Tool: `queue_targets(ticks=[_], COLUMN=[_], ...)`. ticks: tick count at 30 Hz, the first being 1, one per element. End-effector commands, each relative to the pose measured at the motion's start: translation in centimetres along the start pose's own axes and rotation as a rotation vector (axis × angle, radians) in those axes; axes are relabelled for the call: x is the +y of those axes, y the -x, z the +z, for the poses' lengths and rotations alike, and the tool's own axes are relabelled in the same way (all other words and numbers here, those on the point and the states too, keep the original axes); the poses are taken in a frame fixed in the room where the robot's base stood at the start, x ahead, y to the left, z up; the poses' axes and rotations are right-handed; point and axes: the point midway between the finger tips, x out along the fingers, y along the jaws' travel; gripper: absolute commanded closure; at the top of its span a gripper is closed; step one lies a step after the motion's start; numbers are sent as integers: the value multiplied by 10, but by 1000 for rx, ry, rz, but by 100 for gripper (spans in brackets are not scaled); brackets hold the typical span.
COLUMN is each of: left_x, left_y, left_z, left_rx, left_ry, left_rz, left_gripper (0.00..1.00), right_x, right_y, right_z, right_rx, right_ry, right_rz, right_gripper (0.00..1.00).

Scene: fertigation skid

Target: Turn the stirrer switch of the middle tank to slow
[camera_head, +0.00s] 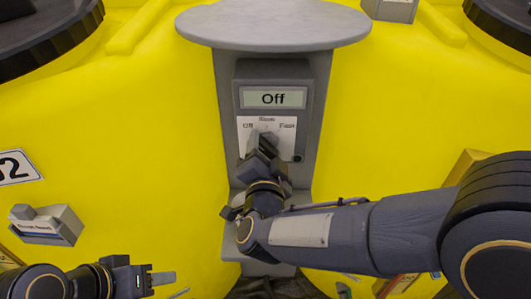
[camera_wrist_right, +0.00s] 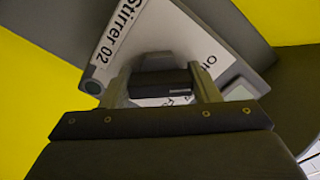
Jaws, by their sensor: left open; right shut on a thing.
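The stirrer control box (camera_head: 316,105) stands upright on a grey post. Its display (camera_head: 273,98) reads "Off". Below it, a white plate (camera_head: 285,140) carries the marks Off, Slow and Fast. In the right wrist view the plate (camera_wrist_right: 118,40) reads "Stirrer 02". My right gripper (camera_head: 263,140) reaches up to the plate and covers part of it. In the wrist view the right gripper (camera_wrist_right: 162,85) is shut on the dark switch knob (camera_wrist_right: 160,74), with a finger on either side. The knob's exact angle is hard to tell. My left gripper (camera_head: 168,284) is open and empty at lower left.
A yellow tank (camera_head: 130,130) fills the left side, with a "02" label (camera_head: 17,168) and a small grey labelled box (camera_head: 50,225). A round grey top (camera_head: 272,25) overhangs the control box. A small green button (camera_head: 297,157) sits at the box's lower right.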

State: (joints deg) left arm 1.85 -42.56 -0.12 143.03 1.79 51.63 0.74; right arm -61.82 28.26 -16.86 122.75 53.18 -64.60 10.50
Motion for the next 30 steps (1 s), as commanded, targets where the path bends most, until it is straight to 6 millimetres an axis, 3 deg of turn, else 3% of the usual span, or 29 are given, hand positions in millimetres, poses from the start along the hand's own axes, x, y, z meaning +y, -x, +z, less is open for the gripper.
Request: queue_targets(ticks=[15,30], left_x=[-25,-37], left_y=[-54,-81], left_z=[27,41], left_rx=[0,0], left_ry=[0,0], left_rz=[0,0], left_gripper=[55,55], right_x=[3,0], right_y=[0,0], right_z=[3,0], right_rx=[1,1], right_ry=[-410,-684], right_rz=[-1,0], right_gripper=[67,67])
